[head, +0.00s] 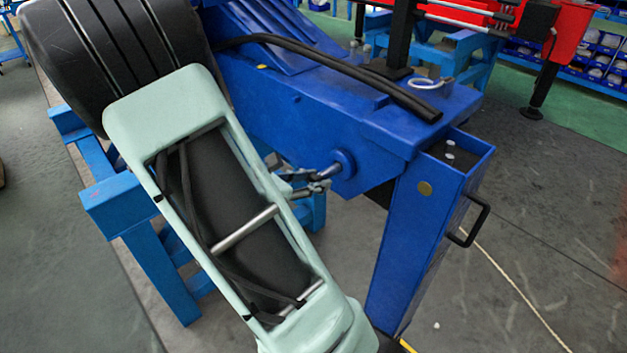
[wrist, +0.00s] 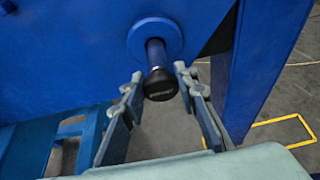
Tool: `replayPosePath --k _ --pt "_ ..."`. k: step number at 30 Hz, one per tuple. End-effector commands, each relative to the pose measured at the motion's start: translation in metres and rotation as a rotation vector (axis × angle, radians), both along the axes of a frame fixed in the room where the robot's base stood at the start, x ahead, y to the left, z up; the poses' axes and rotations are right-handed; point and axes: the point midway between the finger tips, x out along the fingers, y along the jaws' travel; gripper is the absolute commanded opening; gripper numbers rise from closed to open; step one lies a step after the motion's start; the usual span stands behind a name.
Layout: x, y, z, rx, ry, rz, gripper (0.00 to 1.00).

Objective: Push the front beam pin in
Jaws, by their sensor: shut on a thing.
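The front beam pin (wrist: 155,55) sticks out of a round blue collar on the side of the blue beam (head: 300,115). It has a dark shaft and a black rounded knob at its outer end. My gripper (wrist: 159,78) has one finger on each side of the knob and is shut on the pin. In the head view my gripper (head: 322,182) is at the pin's outer end, just left of the collar (head: 343,163). The fingers hide most of the pin there. A length of shaft shows between knob and collar in the wrist view.
A blue leg (head: 415,240) with a black handle (head: 475,222) stands right of the pin. A blue support stand (head: 125,205) is at the left. Black hoses (head: 330,60) lie along the beam's top. Grey floor is open at the right.

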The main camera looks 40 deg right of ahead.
Motion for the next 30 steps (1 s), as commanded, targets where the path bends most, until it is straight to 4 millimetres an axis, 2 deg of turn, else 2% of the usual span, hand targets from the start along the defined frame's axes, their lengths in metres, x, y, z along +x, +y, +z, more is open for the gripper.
replayPosePath --k 6,12,15,24,25,28,30 --pt "0.0 -0.004 0.0 0.0 0.0 -0.002 0.0" --pt "0.003 -0.038 -0.001 -0.001 -0.003 -0.004 0.0" --pt "0.004 -0.048 0.0 -0.001 -0.001 -0.003 0.0" --pt "0.004 -0.051 0.001 -0.003 -0.001 -0.001 0.0" --pt "0.004 -0.051 0.001 -0.003 0.0 -0.002 0.3" --pt "0.004 -0.05 0.001 -0.002 -0.001 -0.001 0.41" --pt "0.004 -0.05 0.001 -0.002 -0.001 -0.001 0.44"
